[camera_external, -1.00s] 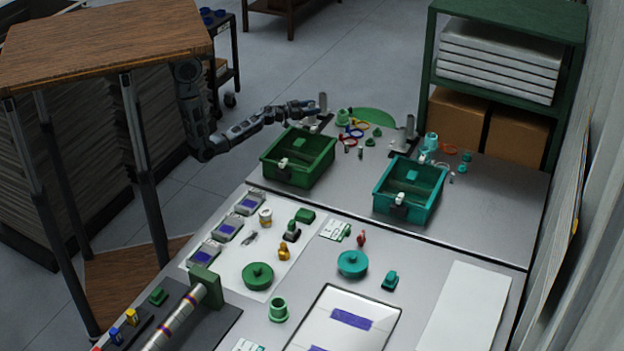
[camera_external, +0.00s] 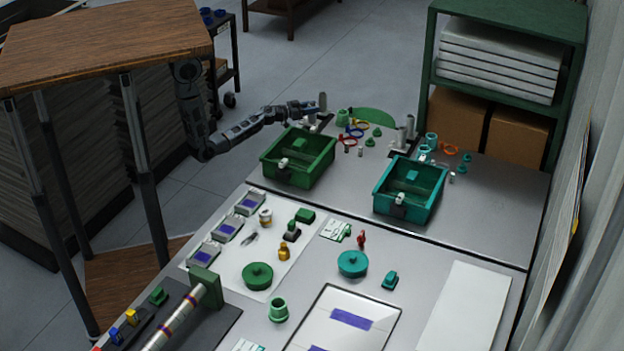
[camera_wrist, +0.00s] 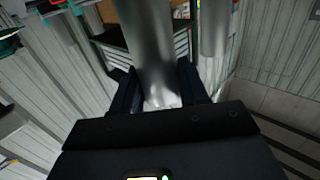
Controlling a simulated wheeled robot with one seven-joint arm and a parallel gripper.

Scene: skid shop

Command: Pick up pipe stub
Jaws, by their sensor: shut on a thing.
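A grey metal pipe stub (camera_wrist: 152,45) stands between my fingers in the wrist view. My gripper (camera_wrist: 160,88) is shut on it, with one dark finger on each side. In the external view my gripper (camera_external: 312,108) is at the far left of the bench, behind the green bin. The pipe stub (camera_external: 322,100) shows upright at its tip. A dark holder (camera_external: 324,122) is just below it. I cannot tell whether the stub is clear of the holder.
A green bin (camera_external: 273,162) and a teal bin (camera_external: 414,212) stand in front. Coloured rings and small fittings (camera_external: 357,128) lie behind the green bin, right of my gripper. A green shelf (camera_external: 500,12) stands at the back right. A wood-topped table (camera_external: 100,45) is at left.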

